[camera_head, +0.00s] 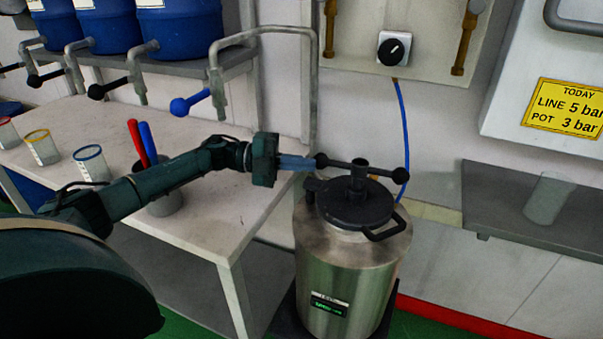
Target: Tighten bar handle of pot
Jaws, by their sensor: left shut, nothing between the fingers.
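The pot (340,267) is a steel cylinder with a dark round lid (345,209) and a loop handle on its front right. The bar handle (361,168) is a dark rod with a ball at each end, lying across a post above the lid. My left gripper (306,163) comes in from the left with its fingers shut. Its fingertips are at the bar's left ball, and I cannot tell whether they touch it. Nothing shows between the fingers. My right gripper is not in view.
A white table (215,223) at left holds several clear cups and a grey cup (164,203) with red and blue sticks. Blue barrels (186,22) with taps stand behind. A blue hose (403,120) hangs behind the pot. A grey shelf (490,190) at right holds a clear cup (548,198).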

